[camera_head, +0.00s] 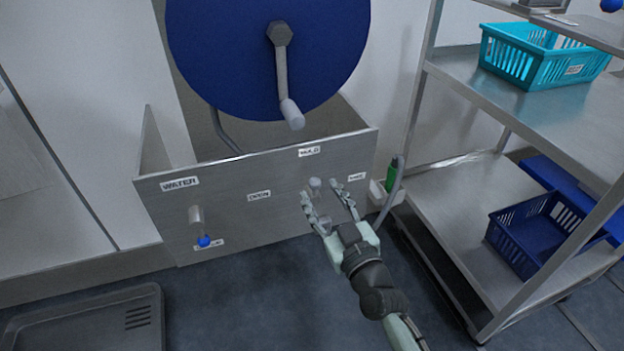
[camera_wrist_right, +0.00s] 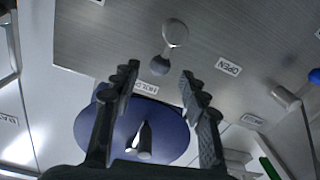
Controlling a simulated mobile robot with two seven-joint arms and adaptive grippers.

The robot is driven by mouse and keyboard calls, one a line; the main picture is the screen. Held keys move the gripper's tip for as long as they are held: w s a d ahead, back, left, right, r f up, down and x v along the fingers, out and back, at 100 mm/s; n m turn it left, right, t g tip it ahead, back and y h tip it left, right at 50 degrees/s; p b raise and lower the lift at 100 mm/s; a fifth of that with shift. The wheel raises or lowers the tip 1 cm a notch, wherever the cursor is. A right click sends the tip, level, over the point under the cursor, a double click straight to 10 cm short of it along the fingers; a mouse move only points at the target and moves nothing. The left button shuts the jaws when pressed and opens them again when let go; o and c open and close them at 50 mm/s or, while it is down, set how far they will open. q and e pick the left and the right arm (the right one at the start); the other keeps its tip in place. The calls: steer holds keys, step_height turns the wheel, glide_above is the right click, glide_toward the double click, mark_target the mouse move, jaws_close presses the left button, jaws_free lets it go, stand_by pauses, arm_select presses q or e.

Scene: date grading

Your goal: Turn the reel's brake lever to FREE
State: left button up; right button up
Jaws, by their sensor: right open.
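The brake lever (camera_head: 315,184) is a small pale grey handle on the steel front panel (camera_head: 235,225), below the blue reel (camera_head: 225,60). In the right wrist view the lever (camera_wrist_right: 174,36) has its rounded end towards the HOLD label (camera_wrist_right: 139,86). In the head view the HOLD label (camera_head: 309,151) is above the lever and the FREE label (camera_head: 357,177) is to its right. My right gripper (camera_head: 325,196) is open and empty, its fingertips spread near the lever. In the wrist view the lever shows just beyond the fingertips (camera_wrist_right: 158,82). My left gripper is not in view.
A water valve with a blue knob (camera_head: 204,241) is on the panel's left, under the WATER label (camera_head: 180,184). The reel's crank (camera_head: 283,75) hangs above the panel. A steel shelf rack (camera_head: 445,200) with a teal basket (camera_head: 535,65) and a dark blue basket (camera_head: 520,250) stands right.

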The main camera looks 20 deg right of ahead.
mark_target(317, 188)
steer(key=shift+w+a, duration=0.15)
steer(key=shift+w, duration=2.2)
steer(key=shift+c, duration=0.2)
jaws_close()
